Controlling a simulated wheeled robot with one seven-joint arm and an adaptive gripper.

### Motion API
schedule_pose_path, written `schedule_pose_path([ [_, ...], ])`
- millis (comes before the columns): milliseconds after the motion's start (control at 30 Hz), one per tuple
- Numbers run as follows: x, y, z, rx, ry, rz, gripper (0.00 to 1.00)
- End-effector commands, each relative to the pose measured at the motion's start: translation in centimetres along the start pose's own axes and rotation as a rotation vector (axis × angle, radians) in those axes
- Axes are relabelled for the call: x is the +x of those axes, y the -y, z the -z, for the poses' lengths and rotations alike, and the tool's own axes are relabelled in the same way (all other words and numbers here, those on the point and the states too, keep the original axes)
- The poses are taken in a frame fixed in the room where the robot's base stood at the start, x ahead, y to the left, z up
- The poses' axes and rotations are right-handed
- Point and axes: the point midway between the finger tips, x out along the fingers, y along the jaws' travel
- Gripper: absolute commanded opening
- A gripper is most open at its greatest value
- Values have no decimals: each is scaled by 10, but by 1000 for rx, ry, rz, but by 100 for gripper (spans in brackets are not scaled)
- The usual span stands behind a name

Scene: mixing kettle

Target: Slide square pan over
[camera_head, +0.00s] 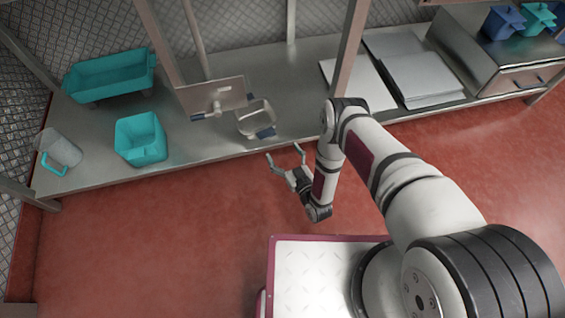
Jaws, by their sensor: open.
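A small, square, pale pan-like vessel (254,117) with a dark blue part (265,133) sits near the front edge of the metal shelf (200,145). I take it for the square pan, but its details are too small to be sure. My gripper (284,152) is open and empty. In the picture it is just below and right of the vessel, in front of the shelf edge and apart from the vessel. A flat metal plate (212,95) with a handle-like part stands close to the left of the vessel.
Left on the shelf are a teal square tub (140,138), a longer teal tray (110,75) and a clear jug (62,148). Upright posts (348,50) rise from the shelf. Flat metal sheets (412,75) and a steel drawer unit (495,55) are at right. Red floor lies in front.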

Motion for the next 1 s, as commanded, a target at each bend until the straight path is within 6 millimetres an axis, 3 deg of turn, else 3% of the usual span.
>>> schedule_pose_path([
  [33,-10,4,-12,6,-9,-2,82],
  [200,-28,11,-24,14,-36,-8,82],
  [600,-31,12,-25,15,-40,-9,82],
  [767,-22,12,-25,15,-43,-10,82],
  [1000,16,12,-25,14,-44,-8,82],
])
